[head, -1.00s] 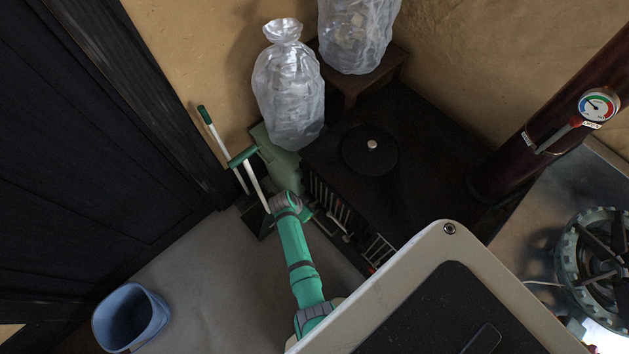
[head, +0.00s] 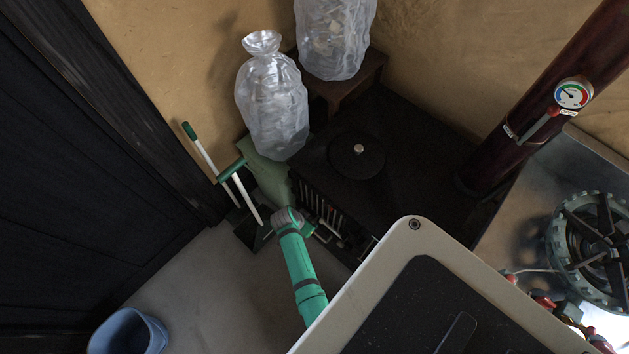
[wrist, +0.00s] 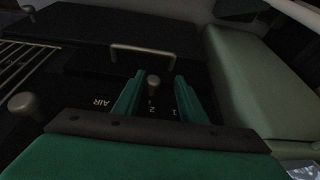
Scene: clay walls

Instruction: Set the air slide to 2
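The air slide is on the dark front of the stove (head: 385,195), in the low corner. In the wrist view its small rounded metal knob (wrist: 153,81) stands between the fingers of my gripper (wrist: 158,84). The fingers are green and apart, with gaps visible on both sides of the knob. Pale markings AIR (wrist: 101,103), 2 (wrist: 151,108) and 1 (wrist: 174,113) show on the panel. The knob appears close to the 2, but its exact setting is hard to read.
A metal bar handle (wrist: 155,50) is beyond the knob. Another round knob (wrist: 22,102) is at the left. A pale green box-like body (wrist: 255,85) is close on the right. A brush and dustpan set (head: 240,180) and a blue bin (head: 127,332) stand left of my arm.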

